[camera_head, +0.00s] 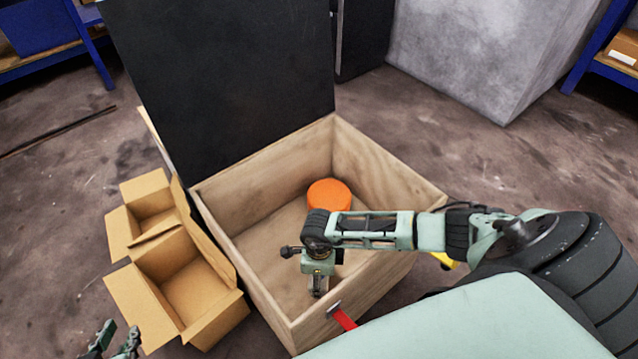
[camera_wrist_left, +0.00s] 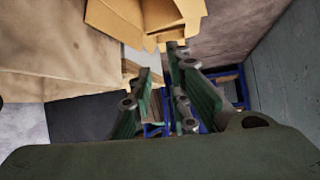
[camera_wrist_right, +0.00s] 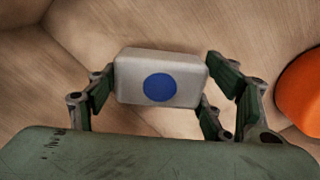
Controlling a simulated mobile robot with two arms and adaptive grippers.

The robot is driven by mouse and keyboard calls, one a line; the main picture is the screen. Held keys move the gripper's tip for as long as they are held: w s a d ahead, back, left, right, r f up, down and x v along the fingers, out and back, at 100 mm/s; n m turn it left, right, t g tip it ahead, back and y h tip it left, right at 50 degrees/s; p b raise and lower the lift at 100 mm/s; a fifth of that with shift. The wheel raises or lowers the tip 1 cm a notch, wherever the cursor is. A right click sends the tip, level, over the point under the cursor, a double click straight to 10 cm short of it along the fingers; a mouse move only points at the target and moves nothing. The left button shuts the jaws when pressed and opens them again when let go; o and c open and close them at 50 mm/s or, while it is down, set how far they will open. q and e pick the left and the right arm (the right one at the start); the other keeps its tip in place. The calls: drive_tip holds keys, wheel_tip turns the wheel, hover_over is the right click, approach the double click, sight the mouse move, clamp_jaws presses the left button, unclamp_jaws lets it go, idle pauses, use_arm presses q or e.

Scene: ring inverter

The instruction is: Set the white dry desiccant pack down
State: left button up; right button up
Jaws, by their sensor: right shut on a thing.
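The white desiccant pack (camera_wrist_right: 128,85) shows in the right wrist view as a pale block with a blue dot on its face. My right gripper (camera_wrist_right: 162,76) is shut on it, with fingers at its left and right sides. In the head view this gripper (camera_head: 318,290) points down inside the wooden crate (camera_head: 268,262), near its front corner; the pack is hard to make out there. I cannot tell if the pack touches the crate floor. My left gripper (camera_head: 116,342) is open and empty at the lower left, outside the crate; its spread fingers also show in the left wrist view (camera_wrist_left: 160,70).
An orange round thing (camera_head: 329,195) lies in the crate behind my right gripper. The crate's black lid (camera_head: 225,80) stands raised. Open cardboard boxes (camera_head: 178,290) stand left of the crate. A red strap (camera_head: 343,318) hangs at the front wall.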

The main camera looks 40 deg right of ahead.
drive_tip(key=shift+f, duration=0.4)
wheel_tip(320, 180, down, 4)
drive_tip(key=shift+r+b, duration=0.25)
drive_tip(key=shift+b, duration=0.55)
use_arm(q)
drive_tip(key=w+d+r+t+h, duration=0.1)
drive_tip(key=w+d+r+t, duration=0.1)
drive_tip(key=w+r+t, duration=0.2)
drive_tip(key=shift+w+d+r+t, duration=0.2)
drive_tip(key=shift+w+r+t, duration=0.25)
drive_tip(key=shift+r, duration=1.45)
use_arm(e)
drive_tip(key=shift+f, duration=0.1)
drive_tip(key=shift+f, duration=0.1)
drive_tip(key=o, duration=1.3)
use_arm(q)
drive_tip(key=shift+w+d+r+t+h, duration=0.1)
drive_tip(key=shift+w+r+t+h, duration=0.15)
drive_tip(key=shift+r, duration=0.25)
